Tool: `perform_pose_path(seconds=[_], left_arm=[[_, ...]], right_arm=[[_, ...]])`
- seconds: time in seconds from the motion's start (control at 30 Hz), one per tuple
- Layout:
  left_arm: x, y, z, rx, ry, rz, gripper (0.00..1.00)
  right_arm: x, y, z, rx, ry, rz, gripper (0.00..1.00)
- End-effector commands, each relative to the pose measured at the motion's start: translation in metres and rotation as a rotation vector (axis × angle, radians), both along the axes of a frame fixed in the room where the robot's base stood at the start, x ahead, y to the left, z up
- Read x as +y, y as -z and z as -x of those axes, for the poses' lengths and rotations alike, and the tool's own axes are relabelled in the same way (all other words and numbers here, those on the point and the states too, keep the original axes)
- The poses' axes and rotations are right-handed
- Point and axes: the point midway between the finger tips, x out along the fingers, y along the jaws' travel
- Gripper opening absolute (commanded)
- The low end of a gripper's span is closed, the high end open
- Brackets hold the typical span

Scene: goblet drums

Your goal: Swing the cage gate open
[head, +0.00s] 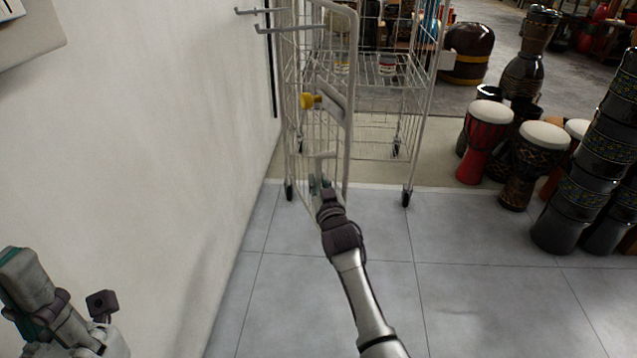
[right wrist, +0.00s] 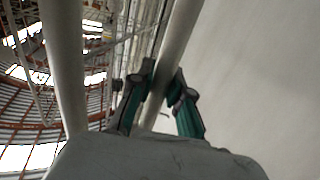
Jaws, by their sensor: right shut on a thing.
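The cage gate (head: 351,70) is a pale wire-mesh panel in a tubular frame, on the left of the wheeled cage (head: 424,110). It stands at an angle to the cage front, its near edge toward me, leaving an opening on its right. A yellow knob (head: 308,101) and a flat plate sit on it. My right gripper (head: 320,184) is at the gate's lower part. In the right wrist view, its teal fingers (right wrist: 163,92) are shut on a pale gate bar (right wrist: 182,40). My left gripper (head: 22,272) is at the lower left, away from the gate; its jaws are unclear.
A white wall (head: 130,150) runs close along the left, with metal hooks (head: 290,28) near the gate's top. Goblet drums, including a red one (head: 484,143) and a tall dark stack (head: 597,165), stand to the right. The tiled floor (head: 480,300) before the cage is clear.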

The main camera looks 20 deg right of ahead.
Motion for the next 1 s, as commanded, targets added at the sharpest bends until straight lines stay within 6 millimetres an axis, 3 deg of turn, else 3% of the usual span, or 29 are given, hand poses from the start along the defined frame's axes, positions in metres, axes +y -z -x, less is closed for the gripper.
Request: perform_pose_path(seconds=[0.4,0.43,0.57,1.0], left_arm=[[-0.0002,0.0008,-0.0005,0.002,0.001,0.000,0.00],[-0.0002,0.0008,-0.0005,0.003,0.001,0.000,0.00],[-0.0003,0.0009,-0.0005,0.003,0.001,0.000,0.00],[-0.0003,0.0024,-0.0014,0.008,0.000,-0.005,0.00]], right_arm=[[0.0005,-0.0048,-0.0015,-0.009,-0.001,0.000,0.00],[0.0005,-0.0049,-0.0015,-0.009,-0.001,0.000,0.20],[0.0004,-0.0039,-0.0013,-0.007,-0.001,-0.001,0.42],[0.0002,-0.0004,0.0079,-0.002,0.000,0.000,0.43]])
